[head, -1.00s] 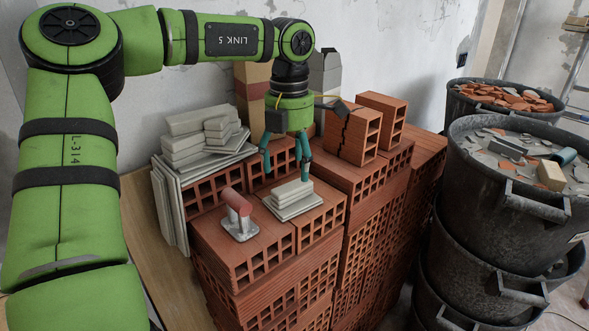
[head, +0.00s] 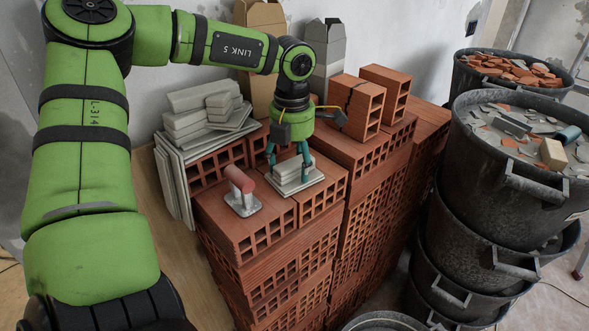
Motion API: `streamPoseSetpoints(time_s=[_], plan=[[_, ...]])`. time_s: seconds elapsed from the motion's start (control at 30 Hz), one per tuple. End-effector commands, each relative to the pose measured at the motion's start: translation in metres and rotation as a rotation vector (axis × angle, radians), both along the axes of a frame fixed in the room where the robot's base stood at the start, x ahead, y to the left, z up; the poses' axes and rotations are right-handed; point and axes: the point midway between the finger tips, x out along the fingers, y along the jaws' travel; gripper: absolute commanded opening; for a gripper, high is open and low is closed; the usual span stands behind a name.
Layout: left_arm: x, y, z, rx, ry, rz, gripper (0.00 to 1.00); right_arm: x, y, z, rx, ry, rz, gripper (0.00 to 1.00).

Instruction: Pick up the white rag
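A small pale, layered stack (head: 291,172) lies on top of the red hollow bricks. It may be the folded white rag, but I cannot tell cloth from tile here. My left gripper (head: 288,163) points down over it, fingers apart, one on each side of the stack's upper part. I see no clear grip, and the contact at the fingertips is too small to tell. My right gripper is not in view.
A trowel-like tool with a red handle (head: 239,180) lies left of the stack. Pale slabs (head: 205,118) are piled behind left. Upright bricks (head: 357,107) stand right of the gripper. Black buckets of rubble (head: 480,180) stand at the right.

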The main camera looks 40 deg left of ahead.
Motion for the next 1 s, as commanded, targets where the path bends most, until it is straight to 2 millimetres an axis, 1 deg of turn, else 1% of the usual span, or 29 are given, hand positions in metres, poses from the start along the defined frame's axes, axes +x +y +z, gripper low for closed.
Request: streamPoseSetpoints(time_s=[0.03,0.1,0.4,0.57,0.67,0.73,0.83,0.87,0.9,1.0], plan=[[0.0,0.0,0.0,0.0,0.0,0.0,0.36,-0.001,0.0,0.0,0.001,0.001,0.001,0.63],[0.0,0.0,0.0,0.0,0.0,0.0,0.11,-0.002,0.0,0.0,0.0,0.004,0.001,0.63],[0.0,0.0,0.0,0.0,0.0,0.0,0.1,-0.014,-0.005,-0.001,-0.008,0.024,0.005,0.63],[0.0,0.001,0.003,0.001,-0.001,0.001,0.1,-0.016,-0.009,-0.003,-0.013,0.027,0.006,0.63],[0.001,0.001,0.01,0.002,-0.003,0.001,0.1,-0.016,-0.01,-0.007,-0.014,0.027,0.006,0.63],[0.001,0.0,0.018,0.001,-0.006,0.0,0.1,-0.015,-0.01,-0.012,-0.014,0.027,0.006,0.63],[0.002,0.0,0.037,0.003,-0.009,0.001,0.1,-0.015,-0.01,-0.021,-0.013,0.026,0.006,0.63],[0.0,-0.003,0.042,0.003,-0.007,-0.002,0.1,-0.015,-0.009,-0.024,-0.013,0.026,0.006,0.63],[-0.005,-0.013,0.046,0.002,-0.005,-0.006,0.1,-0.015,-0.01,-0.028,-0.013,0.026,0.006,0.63],[-0.016,-0.034,0.06,0.004,-0.006,-0.006,0.1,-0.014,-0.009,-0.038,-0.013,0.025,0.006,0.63]])
